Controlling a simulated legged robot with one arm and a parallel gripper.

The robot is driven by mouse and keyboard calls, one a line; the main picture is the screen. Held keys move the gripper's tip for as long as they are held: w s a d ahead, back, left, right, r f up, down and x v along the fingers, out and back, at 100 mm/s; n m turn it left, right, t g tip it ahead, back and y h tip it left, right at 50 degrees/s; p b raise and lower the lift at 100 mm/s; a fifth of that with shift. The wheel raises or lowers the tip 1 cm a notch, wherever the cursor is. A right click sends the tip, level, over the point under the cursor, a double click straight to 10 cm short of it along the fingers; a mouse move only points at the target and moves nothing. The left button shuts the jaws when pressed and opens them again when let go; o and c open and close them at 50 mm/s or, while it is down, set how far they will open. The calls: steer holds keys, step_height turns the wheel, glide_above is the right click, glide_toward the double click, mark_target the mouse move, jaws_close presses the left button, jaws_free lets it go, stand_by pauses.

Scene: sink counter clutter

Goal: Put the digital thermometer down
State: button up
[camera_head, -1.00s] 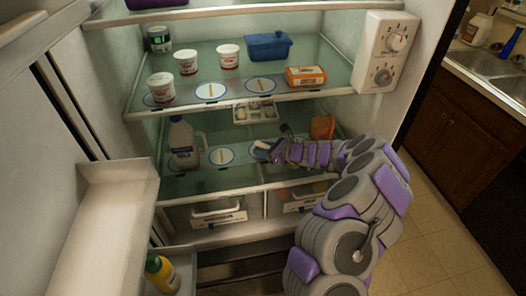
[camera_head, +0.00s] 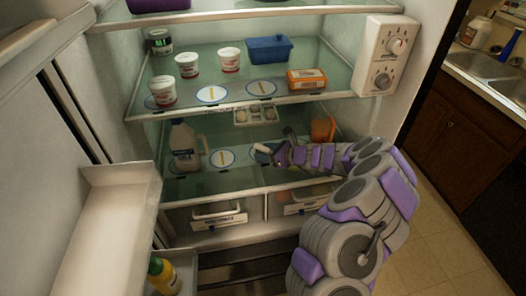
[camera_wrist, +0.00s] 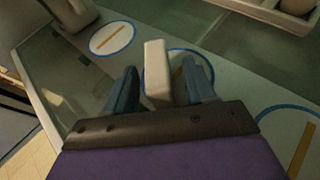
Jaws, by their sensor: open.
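The digital thermometer (camera_wrist: 157,75) is a small pale, block-like thing between my fingers in the wrist view. My gripper (camera_wrist: 160,88) is open, with one dark finger on each side of it and a visible gap to the right finger. The thermometer overlaps a blue-ringed disc (camera_wrist: 207,68) with a yellow bar on the shelf. I cannot tell whether it touches the disc. In the head view my gripper (camera_head: 273,156) is low over the middle fridge shelf, and the thermometer is too small to make out clearly there.
A milk jug (camera_head: 184,147) stands left on this shelf, beside another ringed disc (camera_head: 222,158). An egg tray (camera_head: 254,116) sits behind and an orange item (camera_head: 322,129) at right. The glass shelf above holds cups, a blue tub (camera_head: 269,49) and an orange box (camera_head: 306,78).

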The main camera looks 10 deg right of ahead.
steer(key=p+v, duration=0.3)
steer(key=v, duration=0.7)
steer(key=shift+s+d, duration=0.25)
steer(key=shift+d, duration=0.05)
steer(key=s+a+r+n+g+y, duration=0.3)
steer(key=s+a+r+n+g, duration=0.15)
steer(key=a+r+n, duration=0.55)
steer(key=s+a+r+n+g+h, duration=0.1)
steer(key=s+a+r+n+g, duration=0.15)
steer(key=s+a, duration=0.25)
steer(key=s+a+r+n+g, duration=0.1)
steer(key=s+a+r+n, duration=0.2)
steer(key=s+a, duration=0.25)
steer(key=s+n+g+h, duration=0.3)
steer(key=s+n+h, duration=0.3)
steer(key=s, duration=0.8)
steer(key=s+d+n+h, duration=0.5)
steer(key=s+d, duration=0.6)
steer(key=s, duration=0.3)
steer(key=shift+s+d+f, duration=0.3)
steer(key=shift+s+f, duration=0.05)
steer(key=shift+s, duration=0.05)
steer(key=shift+n, duration=0.25)
